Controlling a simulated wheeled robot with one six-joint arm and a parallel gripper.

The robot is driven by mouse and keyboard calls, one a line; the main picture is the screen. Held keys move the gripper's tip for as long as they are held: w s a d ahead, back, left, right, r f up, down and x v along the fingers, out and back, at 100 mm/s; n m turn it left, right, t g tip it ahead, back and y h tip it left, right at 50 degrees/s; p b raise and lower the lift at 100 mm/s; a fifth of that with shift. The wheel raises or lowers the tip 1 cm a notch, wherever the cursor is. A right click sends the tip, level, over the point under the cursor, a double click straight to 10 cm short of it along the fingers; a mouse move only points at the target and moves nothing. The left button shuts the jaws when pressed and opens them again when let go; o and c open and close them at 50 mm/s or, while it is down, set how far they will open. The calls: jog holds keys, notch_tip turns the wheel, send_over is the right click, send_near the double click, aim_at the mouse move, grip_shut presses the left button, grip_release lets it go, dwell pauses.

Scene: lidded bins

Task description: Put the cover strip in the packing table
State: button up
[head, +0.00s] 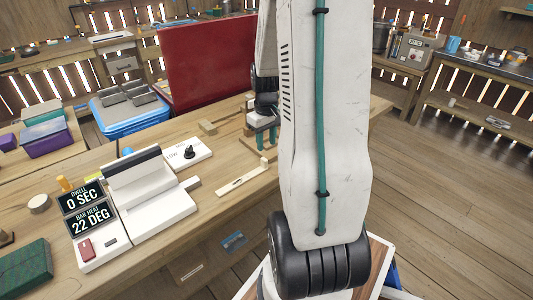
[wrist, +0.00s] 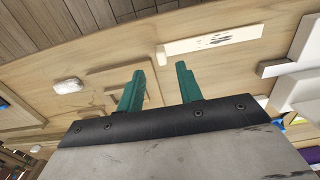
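A pale flat strip (head: 243,179) with dark marks, which looks like the cover strip, lies on the wooden packing table (head: 150,245) near its front edge. It has a small raised block at one end. It also shows in the wrist view (wrist: 215,40), ahead of the fingers and apart from them. My gripper (head: 263,138) is above the table, just behind the strip in the head view, partly hidden by my arm. In the wrist view its two teal fingers (wrist: 160,88) stand apart with nothing between them. A drawer front (head: 190,266) shows below the tabletop.
A white sealer (head: 140,192) with displays reading 0 SEC and 22 DEG stands left of the strip. Open floor (head: 450,200) lies to the right.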

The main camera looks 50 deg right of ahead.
jog(key=a+r+n, duration=0.1)
jog(key=a+r, duration=1.3)
jog(key=a, duration=0.2)
jog(key=s+a+r, duration=0.2)
jog(key=s+a, duration=0.4)
jog(key=a, duration=0.1)
jog(key=s+a+r+n+t, duration=0.1)
jog(key=s+a+r, duration=0.1)
jog(key=s+a, duration=0.4)
jog(key=shift+s+a+r+n, duration=0.3)
jog(key=shift+s+a+r, duration=0.1)
jog(key=shift+a, duration=0.25)
